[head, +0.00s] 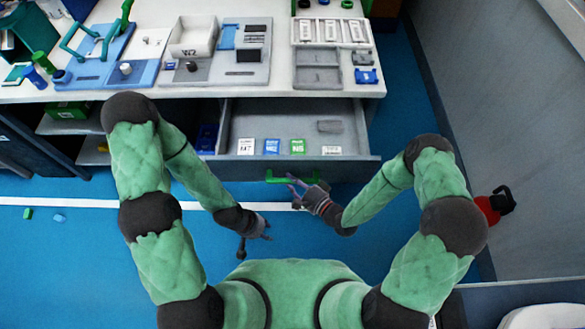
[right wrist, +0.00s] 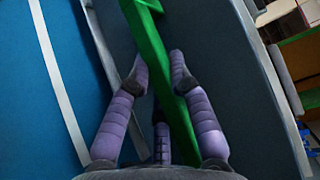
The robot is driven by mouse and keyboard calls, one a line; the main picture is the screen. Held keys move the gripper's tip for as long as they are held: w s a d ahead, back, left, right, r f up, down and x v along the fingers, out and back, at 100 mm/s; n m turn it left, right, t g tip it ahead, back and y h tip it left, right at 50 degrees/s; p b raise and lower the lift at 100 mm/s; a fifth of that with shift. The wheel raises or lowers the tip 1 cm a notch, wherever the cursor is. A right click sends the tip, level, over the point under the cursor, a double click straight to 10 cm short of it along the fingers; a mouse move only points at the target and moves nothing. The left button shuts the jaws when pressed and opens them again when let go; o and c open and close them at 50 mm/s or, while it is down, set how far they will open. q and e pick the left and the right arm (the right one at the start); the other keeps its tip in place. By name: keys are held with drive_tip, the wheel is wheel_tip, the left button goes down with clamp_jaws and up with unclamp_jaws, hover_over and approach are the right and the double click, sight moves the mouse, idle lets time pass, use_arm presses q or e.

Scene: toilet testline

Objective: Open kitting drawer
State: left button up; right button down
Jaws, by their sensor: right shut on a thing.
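The kitting drawer (head: 300,118) under the white worktop is pulled out, with its inside showing in the head view. Its green handle (head: 280,178) is on the drawer's front panel. My right gripper (head: 297,183) is at the handle. In the right wrist view, the purple fingers of my right gripper (right wrist: 158,75) stand on both sides of the green handle (right wrist: 152,42), shut on it. My left gripper (head: 264,229) hangs lower, over the blue floor and away from the drawer; its fingers are too small to tell whether they are open.
Several small white, blue and green cards (head: 272,147) and a grey block (head: 330,127) are in the drawer. The worktop (head: 285,92) holds trays and fixtures. A red and black object (head: 493,205) is near the right wall. Small green (head: 27,214) and blue pieces lie on the open floor at left.

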drive_tip(key=shift+s, duration=1.2)
drive_tip(key=c, duration=1.4)
unclamp_jaws()
drive_tip(key=shift+v, duration=6)
drive_tip(key=shift+f, duration=0.15)
